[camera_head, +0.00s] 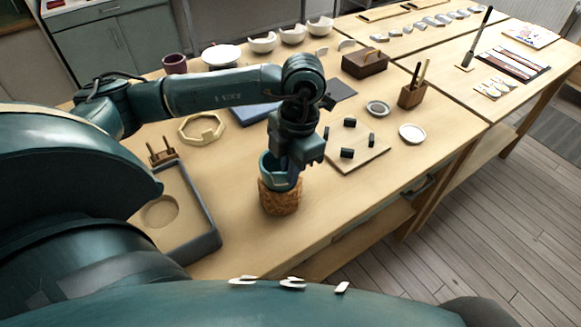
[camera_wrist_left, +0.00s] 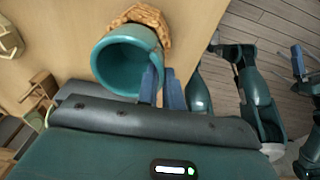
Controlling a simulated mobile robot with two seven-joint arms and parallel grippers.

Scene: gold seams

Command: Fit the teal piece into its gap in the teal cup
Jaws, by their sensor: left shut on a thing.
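The teal cup (camera_head: 268,166) sits upright in a woven, cork-coloured ring stand (camera_head: 280,197) near the front table edge. The wrist view looks into the cup (camera_wrist_left: 112,64) from above, with the stand (camera_wrist_left: 148,18) beyond it. My left gripper (camera_head: 287,170) points down at the cup's right side. In the wrist view its two blue fingers (camera_wrist_left: 161,88) are close together at the cup's rim, shut on the teal piece. The piece is mostly hidden by the fingers and blends with the cup wall. The gap and the fit cannot be made out.
A board (camera_head: 362,160) with several dark blocks lies right of the cup. A grey-rimmed tray (camera_head: 207,232) is to the left. Behind stand an octagonal wooden ring (camera_head: 202,128), a brown box (camera_head: 365,63), small dishes (camera_head: 412,133) and a tool holder (camera_head: 411,97).

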